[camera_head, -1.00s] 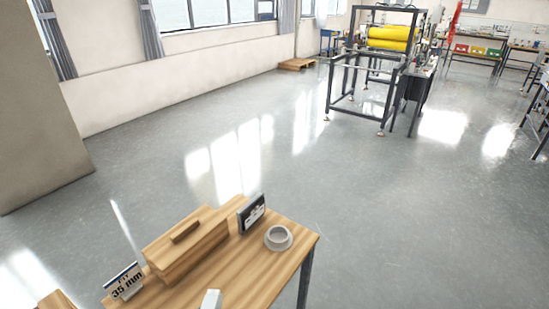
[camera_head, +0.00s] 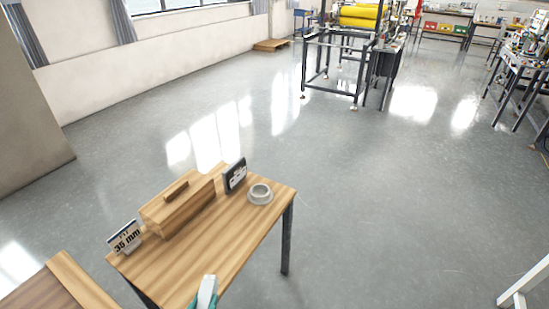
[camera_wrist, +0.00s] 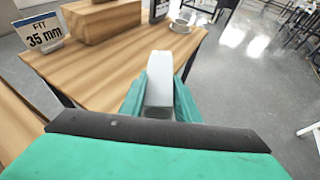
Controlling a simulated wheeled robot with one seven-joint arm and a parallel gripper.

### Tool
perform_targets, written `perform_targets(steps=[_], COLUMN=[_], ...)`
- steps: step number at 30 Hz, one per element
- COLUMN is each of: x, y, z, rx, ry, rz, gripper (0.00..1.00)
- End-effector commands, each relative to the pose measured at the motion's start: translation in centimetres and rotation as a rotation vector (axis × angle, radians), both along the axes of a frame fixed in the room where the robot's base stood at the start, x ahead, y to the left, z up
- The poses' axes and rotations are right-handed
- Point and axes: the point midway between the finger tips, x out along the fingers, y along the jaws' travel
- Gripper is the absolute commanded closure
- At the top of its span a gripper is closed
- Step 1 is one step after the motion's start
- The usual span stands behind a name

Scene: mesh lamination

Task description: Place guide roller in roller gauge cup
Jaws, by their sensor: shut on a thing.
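My gripper (camera_head: 205,302) has teal fingers and is at the bottom of the head view, over the front edge of the wooden table. It is shut on a pale grey guide roller (camera_head: 208,288), which also shows between the fingers in the wrist view (camera_wrist: 160,75). The roller's lower part is hidden by the fingers. The roller gauge cup (camera_head: 260,194) is a round grey cup with a wider base, standing empty near the table's far right corner. In the wrist view the cup (camera_wrist: 181,26) is ahead and slightly right of the roller, well apart from it.
The wooden table (camera_head: 200,255) also holds a wooden block with a handle (camera_head: 178,208), a dark framed sign (camera_head: 235,176) beside the cup, and a "FIT 35 mm" sign (camera_head: 125,238). Another wooden surface (camera_head: 60,285) is at lower left. Open floor lies beyond and right of the table.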

Motion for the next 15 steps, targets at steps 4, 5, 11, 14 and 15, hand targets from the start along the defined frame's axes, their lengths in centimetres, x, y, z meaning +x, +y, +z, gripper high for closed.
perform_targets(steps=[4, 5, 11, 14, 15], x=[0.4, 0.6, 2.0, 3.2, 3.8], y=[-1.4, -1.8, -5.7, -9.0, -10.4], z=[-2.6, -3.2, -8.1, -11.7, -13.3], rx=[-0.004, -0.004, -0.007, -0.006, -0.006], ry=[0.004, 0.004, 0.006, 0.007, 0.007], rz=[0.015, 0.018, 0.028, 0.026, 0.026], gripper=[0.97, 0.97, 0.97, 0.97, 0.97])
